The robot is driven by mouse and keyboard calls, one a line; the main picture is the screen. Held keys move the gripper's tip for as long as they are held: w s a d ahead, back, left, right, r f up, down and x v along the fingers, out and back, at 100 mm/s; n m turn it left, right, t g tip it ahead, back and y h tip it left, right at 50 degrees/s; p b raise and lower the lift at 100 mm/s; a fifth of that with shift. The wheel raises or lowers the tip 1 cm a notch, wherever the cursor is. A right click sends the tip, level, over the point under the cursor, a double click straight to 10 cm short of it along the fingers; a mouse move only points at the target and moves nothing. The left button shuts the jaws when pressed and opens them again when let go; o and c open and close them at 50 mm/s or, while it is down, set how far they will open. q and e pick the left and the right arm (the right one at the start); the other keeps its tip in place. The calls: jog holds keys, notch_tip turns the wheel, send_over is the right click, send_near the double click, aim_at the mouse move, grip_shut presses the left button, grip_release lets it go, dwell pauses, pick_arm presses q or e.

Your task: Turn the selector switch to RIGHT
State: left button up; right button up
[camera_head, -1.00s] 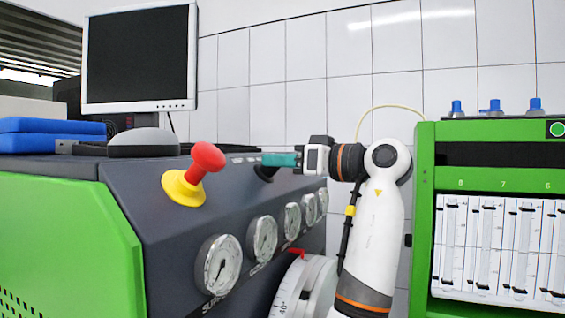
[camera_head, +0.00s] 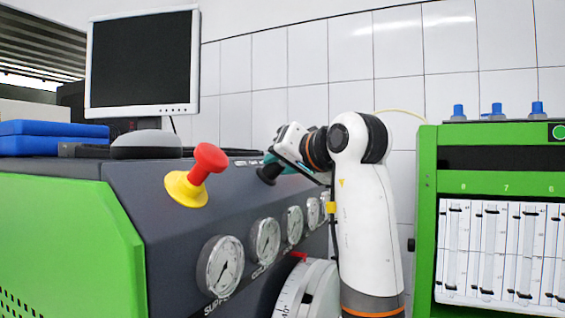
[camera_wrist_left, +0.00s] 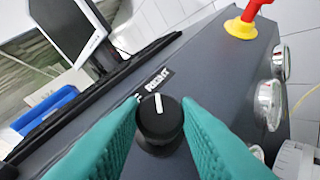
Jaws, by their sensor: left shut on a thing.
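The selector switch (camera_wrist_left: 158,121) is a black round knob with a white pointer line. In the left wrist view the line points up, leaning slightly left, toward the printed word RIGHT (camera_wrist_left: 157,80). My left gripper (camera_wrist_left: 160,104) has teal fingers, one on each side of the knob, and is shut on it. In the head view the left gripper (camera_head: 278,165) reaches the switch (camera_head: 267,173) on the dark sloped panel from the right, tilted. The fingers partly hide the knob there. My right gripper is in neither view.
A red and yellow emergency stop button (camera_head: 196,176) stands out from the panel left of the switch. Several round gauges (camera_head: 220,266) line the panel below. A monitor (camera_head: 140,62) stands behind. A green flowmeter rack (camera_head: 426,215) is at the right.

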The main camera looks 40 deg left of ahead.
pick_arm(q)
jog(key=shift+r+m+t+h, duration=0.1)
jog(key=shift+m+t+h, duration=0.3)
jog(key=shift+m+t, duration=0.15)
jog(key=o, duration=1)
jog(key=shift+g, duration=0.25)
jog(key=shift+c, duration=0.2)
jog(key=b+v, duration=0.2)
jog(key=v, duration=1)
